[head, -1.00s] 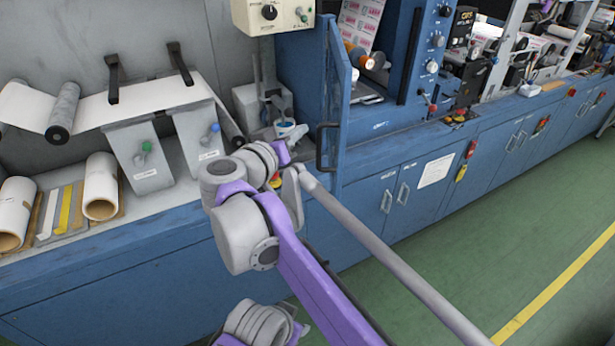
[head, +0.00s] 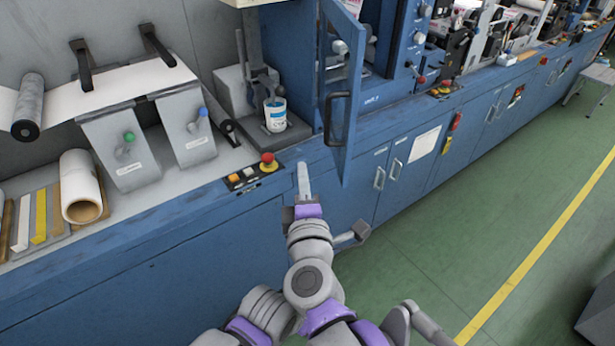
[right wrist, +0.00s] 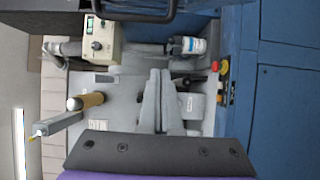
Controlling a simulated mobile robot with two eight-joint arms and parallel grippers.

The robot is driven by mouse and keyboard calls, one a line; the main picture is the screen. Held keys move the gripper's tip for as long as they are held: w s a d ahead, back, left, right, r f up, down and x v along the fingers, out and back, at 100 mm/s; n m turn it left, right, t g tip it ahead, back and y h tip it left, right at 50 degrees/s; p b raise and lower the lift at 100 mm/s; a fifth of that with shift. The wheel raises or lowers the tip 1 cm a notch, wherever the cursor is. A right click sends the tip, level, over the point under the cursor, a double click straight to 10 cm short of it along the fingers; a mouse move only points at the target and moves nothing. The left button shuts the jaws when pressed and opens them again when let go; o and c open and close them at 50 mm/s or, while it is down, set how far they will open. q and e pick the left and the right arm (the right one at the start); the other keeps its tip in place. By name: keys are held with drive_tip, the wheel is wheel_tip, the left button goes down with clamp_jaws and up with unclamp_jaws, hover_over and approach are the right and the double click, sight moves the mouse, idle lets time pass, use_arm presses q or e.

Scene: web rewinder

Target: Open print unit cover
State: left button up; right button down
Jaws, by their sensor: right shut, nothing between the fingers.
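The print unit cover (head: 352,98) is a tall blue framed door swung out from the print unit, with the unit's interior showing beside it. Its dark bar handle (head: 329,119) is on its left side in the head view. My right gripper (head: 303,172) is below and left of the handle, apart from it in the picture. Its fingers (right wrist: 155,103) are together and empty in the right wrist view. A dark handle-like bar (right wrist: 135,14) crosses the top of that view. My left gripper is not in view.
A red emergency button (head: 267,159) and small coloured buttons sit on the ledge left of my gripper. A white can (head: 275,115) stands behind them. Blue cabinets (head: 400,165) run along the machine's front.

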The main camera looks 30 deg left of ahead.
drive_tip(key=w+a, duration=0.1)
drive_tip(key=w, duration=0.7)
drive_tip(key=shift+w+a, duration=0.25)
drive_tip(key=shift+a, duration=0.05)
drive_tip(key=shift+d, duration=0.1)
